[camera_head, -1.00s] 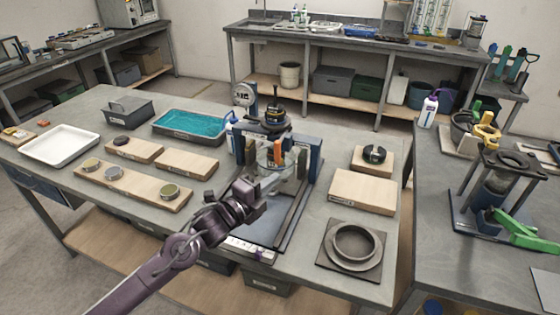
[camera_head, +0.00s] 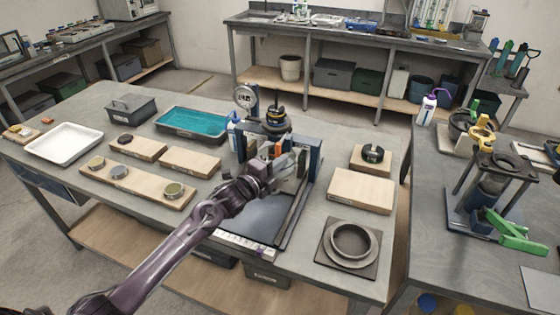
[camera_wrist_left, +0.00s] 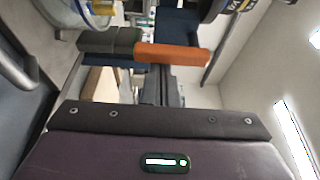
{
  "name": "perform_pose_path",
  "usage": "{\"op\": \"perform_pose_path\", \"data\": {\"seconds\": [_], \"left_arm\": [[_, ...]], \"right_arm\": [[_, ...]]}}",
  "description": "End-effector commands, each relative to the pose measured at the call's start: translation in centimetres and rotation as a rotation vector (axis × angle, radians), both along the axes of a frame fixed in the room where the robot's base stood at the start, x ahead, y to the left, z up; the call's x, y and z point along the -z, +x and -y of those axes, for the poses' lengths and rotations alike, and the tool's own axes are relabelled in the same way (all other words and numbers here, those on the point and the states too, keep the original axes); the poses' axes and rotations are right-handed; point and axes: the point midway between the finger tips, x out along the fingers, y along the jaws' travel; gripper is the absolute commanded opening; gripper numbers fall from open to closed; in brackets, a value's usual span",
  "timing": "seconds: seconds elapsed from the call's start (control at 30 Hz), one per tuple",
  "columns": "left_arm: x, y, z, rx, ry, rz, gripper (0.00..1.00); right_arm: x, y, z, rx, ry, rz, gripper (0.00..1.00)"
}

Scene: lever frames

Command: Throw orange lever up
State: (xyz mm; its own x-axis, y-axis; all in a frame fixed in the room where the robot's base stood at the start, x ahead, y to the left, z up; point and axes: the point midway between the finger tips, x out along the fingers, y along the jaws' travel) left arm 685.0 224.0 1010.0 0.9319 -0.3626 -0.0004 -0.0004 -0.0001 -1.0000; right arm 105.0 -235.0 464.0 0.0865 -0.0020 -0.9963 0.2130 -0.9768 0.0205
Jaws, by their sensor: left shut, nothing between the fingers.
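The orange lever (camera_head: 279,147) is a short orange grip on the blue-grey press frame (camera_head: 315,155) at the middle of the near table. In the left wrist view the orange lever (camera_wrist_left: 172,54) lies across the picture, with a dark block at its left end. My left gripper (camera_head: 288,167) is shut and empty, just below and in front of the lever. Its fingers (camera_wrist_left: 162,85) point at the orange grip in the left wrist view; whether they touch it I cannot tell. The arm hides the lower front of the press. My right gripper is not in view.
A dial gauge (camera_head: 245,97) and a black and yellow part (camera_head: 275,118) stand above the press. A teal tray (camera_head: 192,122) and wooden boards (camera_head: 190,162) lie to the left. A wooden block (camera_head: 360,190) and a round grey flange (camera_head: 351,240) lie to the right.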

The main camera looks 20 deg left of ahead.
Motion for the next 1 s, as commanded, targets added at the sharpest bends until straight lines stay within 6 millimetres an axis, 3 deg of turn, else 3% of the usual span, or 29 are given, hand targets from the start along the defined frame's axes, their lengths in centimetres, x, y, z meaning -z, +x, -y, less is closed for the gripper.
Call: {"op": "perform_pose_path", "data": {"seconds": [0.5,1.0], "left_arm": [[0.1,0.0,-0.1,0.001,0.054,0.003,0.00],[0.2,0.0,-0.5,-0.001,0.137,0.005,0.00]], "right_arm": [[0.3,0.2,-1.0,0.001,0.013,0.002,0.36],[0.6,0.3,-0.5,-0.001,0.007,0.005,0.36]]}}
